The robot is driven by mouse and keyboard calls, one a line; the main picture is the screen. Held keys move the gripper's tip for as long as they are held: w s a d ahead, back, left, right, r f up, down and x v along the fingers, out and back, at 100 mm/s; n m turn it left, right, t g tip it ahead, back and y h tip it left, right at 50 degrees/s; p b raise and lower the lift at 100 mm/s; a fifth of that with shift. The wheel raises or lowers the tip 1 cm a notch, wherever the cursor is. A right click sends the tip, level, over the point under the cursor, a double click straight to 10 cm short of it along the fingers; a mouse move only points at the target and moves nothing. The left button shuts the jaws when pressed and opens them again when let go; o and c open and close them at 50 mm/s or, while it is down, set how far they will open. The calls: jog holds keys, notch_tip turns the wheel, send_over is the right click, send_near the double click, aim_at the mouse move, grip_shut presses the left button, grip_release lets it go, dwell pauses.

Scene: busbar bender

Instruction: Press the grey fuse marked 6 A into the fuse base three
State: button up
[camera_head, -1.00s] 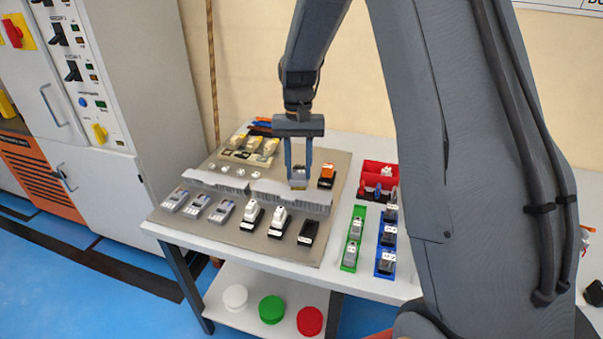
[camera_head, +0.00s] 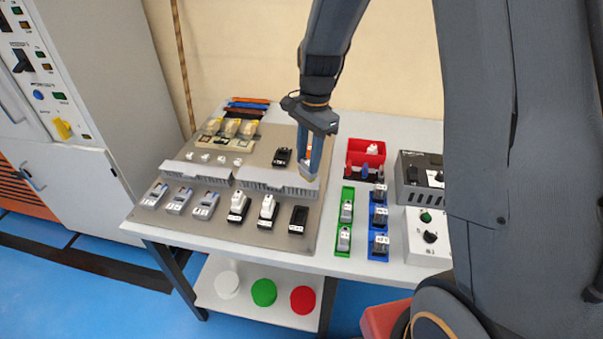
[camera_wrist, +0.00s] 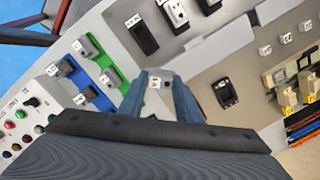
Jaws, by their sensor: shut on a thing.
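My gripper (camera_head: 308,172) is shut on a small grey fuse with a white top label, seen between the fingers in the wrist view (camera_wrist: 160,82). The mark is too small to read surely. In the head view the fingers hang over the right part of the brown panel (camera_head: 250,165), behind the front row. An empty black fuse base (camera_head: 299,218) ends the front row; it also shows in the wrist view (camera_wrist: 142,34). Two bases left of it hold white fuses (camera_head: 267,207). Another empty black base (camera_head: 282,157) stands behind the grey slotted duct. Base numbers are unreadable.
A green tray (camera_head: 342,250) and a blue tray (camera_head: 378,253) with grey fuses lie right of the panel. A red bin (camera_head: 366,151) stands behind them. A control box (camera_head: 432,237) is at the right. The slotted grey duct (camera_head: 275,181) crosses the panel.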

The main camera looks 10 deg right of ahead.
jog(key=s+a+m+t+p, duration=0.1)
jog(key=s+a+m, duration=0.2)
jog(key=s+m, duration=0.4)
jog(key=shift+a+m+p, duration=0.25)
jog(key=shift+m+p, duration=0.1)
jog(key=shift+m, duration=0.95)
jog(key=shift+r+p, duration=0.1)
jog(key=shift+p, duration=0.25)
jog(key=shift+f+b, duration=1.4)
jog(key=shift+f, duration=1.6)
jog(key=shift+p, duration=1.25)
jog(key=shift+f+b, duration=0.85)
jog(key=shift+f, duration=0.5)
jog(key=o, duration=1.1)
jog(key=shift+o, duration=0.2)
